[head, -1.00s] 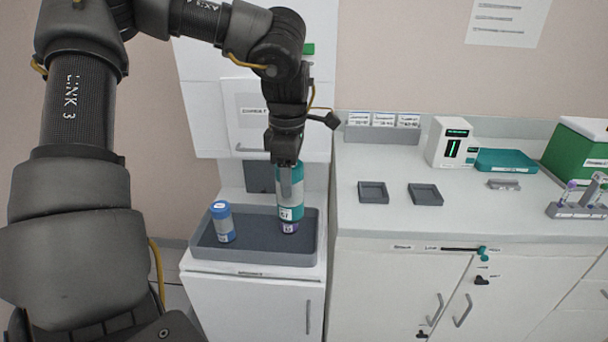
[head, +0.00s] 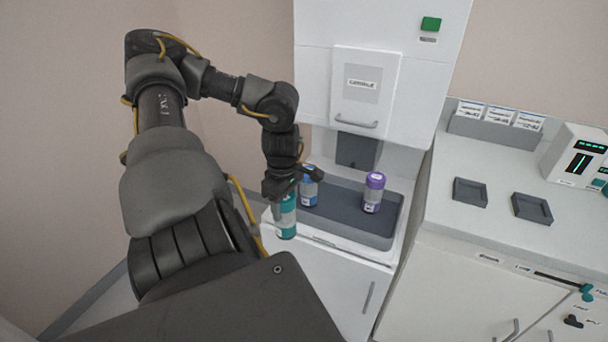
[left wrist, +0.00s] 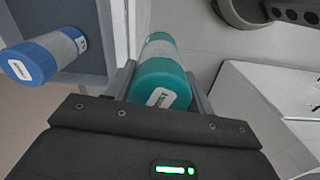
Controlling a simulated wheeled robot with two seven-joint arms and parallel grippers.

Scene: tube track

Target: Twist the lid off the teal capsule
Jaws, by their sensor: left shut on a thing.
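The teal capsule (head: 286,216) is upright in my left gripper (head: 283,192), off the left front of the tray. In the left wrist view the capsule (left wrist: 160,82) lies between the two fingers of the left gripper (left wrist: 163,85), its teal lid with a white label facing the camera. The gripper is shut on it near its top, and the fingers hide part of its side. My right gripper is not in view.
A grey tray (head: 385,235) holds a blue-lidded capsule (head: 309,190) and a purple-lidded capsule (head: 373,193), both upright. A white cabinet (head: 368,85) hangs above. Two empty square holders (head: 470,192) sit on the right counter (head: 455,225).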

